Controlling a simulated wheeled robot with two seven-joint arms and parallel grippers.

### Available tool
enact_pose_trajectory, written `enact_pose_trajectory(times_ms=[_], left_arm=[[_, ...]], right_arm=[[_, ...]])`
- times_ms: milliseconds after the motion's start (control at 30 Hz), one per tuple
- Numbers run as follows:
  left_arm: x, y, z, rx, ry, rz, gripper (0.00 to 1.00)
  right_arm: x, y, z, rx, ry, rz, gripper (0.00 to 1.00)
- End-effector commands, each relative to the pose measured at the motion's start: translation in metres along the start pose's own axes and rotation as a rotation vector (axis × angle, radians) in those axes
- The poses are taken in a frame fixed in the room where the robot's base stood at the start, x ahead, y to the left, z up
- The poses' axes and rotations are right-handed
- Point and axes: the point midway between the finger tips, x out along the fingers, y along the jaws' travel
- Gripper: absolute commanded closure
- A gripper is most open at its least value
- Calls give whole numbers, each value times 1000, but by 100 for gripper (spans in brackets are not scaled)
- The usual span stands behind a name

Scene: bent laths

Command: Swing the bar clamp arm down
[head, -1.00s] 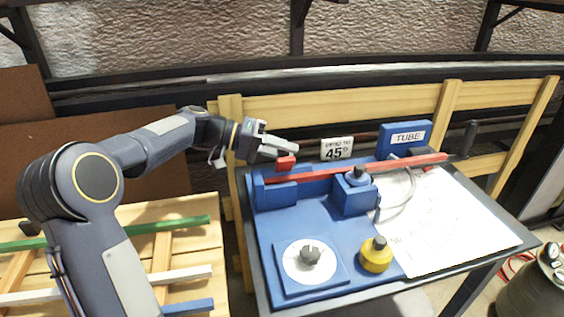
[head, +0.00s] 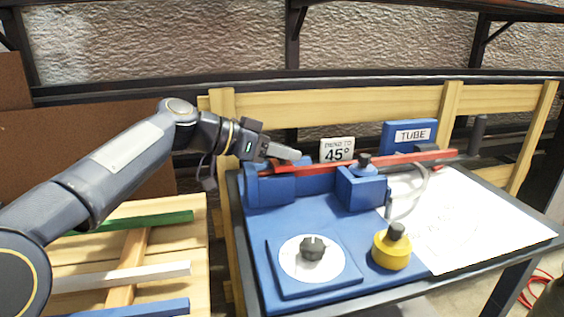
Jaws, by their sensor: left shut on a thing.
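A long red bar (head: 320,165) lies across the back of the blue bench fixture (head: 335,225), running behind a blue block with a black knob (head: 364,160). A dark upright handle (head: 478,130) stands by its right end; I cannot tell whether it is part of the clamp arm. My left gripper (head: 293,158) is at the bar's left end, shut on red material there. The fingers partly hide the contact, so I cannot tell whether that piece is separate from the bar. My right gripper is not in view.
A white dial with a black knob (head: 312,248) and a yellow knobbed pot (head: 392,250) stand at the front. A blue TUBE box (head: 410,137) stands behind. Green, white and blue laths lie left.

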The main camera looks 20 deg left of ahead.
Motion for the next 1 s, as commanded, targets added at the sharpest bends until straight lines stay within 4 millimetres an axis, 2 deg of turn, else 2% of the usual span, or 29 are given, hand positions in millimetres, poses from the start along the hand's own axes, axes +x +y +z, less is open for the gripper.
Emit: enact_pose_trajectory(times_ms=[33, 367, 867, 900, 933, 1000], left_arm=[[2, 1, 5, 24, 0, -7, 100], [2, 4, 8, 131, 17, -45, 100], [3, 4, 8, 147, 19, -51, 100], [3, 4, 8, 146, 19, -51, 74], [3, 4, 8, 146, 19, -51, 70], [3, 4, 8, 147, 20, -52, 69]], right_arm=[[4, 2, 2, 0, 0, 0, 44], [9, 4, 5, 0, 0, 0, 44], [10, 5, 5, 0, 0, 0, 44], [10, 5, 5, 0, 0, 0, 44], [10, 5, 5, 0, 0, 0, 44], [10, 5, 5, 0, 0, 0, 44]])
